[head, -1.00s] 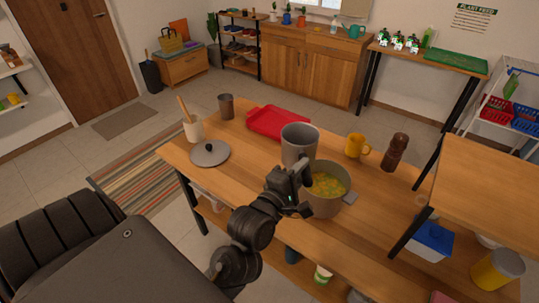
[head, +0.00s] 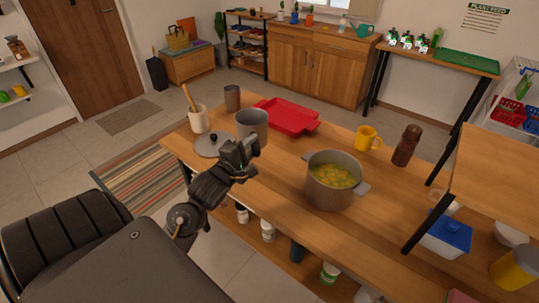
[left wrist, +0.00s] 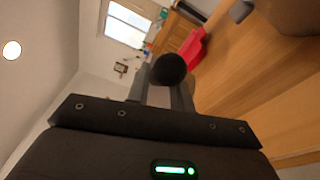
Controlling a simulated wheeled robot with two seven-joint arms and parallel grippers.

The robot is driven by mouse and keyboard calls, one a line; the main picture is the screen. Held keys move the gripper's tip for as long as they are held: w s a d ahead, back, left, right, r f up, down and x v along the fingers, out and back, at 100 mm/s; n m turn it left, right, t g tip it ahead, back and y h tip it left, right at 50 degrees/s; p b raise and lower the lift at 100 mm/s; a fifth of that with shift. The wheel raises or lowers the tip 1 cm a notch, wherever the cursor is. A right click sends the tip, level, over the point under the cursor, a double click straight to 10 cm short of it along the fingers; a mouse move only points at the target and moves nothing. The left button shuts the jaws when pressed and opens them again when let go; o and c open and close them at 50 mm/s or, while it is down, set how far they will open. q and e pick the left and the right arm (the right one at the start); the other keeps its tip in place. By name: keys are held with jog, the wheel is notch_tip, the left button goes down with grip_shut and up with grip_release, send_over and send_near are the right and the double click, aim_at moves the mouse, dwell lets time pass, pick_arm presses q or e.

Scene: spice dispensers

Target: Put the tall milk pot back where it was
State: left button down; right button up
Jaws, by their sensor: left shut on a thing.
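The tall grey milk pot (head: 252,124) is upright over the table's left part, in front of the red tray and beside the pot lid. My left gripper (head: 241,153) is on its near side, shut on it. I cannot tell whether the pot's base touches the table, as my gripper hides its lower part. In the left wrist view, a dark rounded piece (left wrist: 168,69) sits between the fingers, probably the pot's handle. My right gripper is not in view.
A soup pot (head: 331,188) stands to the right on the wooden table (head: 275,190). A lid (head: 212,145), utensil crock (head: 199,119), brown cup (head: 232,97), red tray (head: 290,118), yellow mug (head: 367,138) and pepper mill (head: 406,146) stand around. Table space is clear between lid and soup pot.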

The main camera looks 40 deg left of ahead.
pick_arm(q)
jog(key=w+a+f, duration=0.1)
jog(key=w+f, duration=0.9)
jog(key=f, duration=0.1)
jog(key=shift+a+p, duration=0.2)
jog(key=shift+p, duration=0.1)
jog(key=shift+f, duration=0.25)
jog(key=c, duration=1.3)
grip_release()
jog(key=shift+o, duration=0.3)
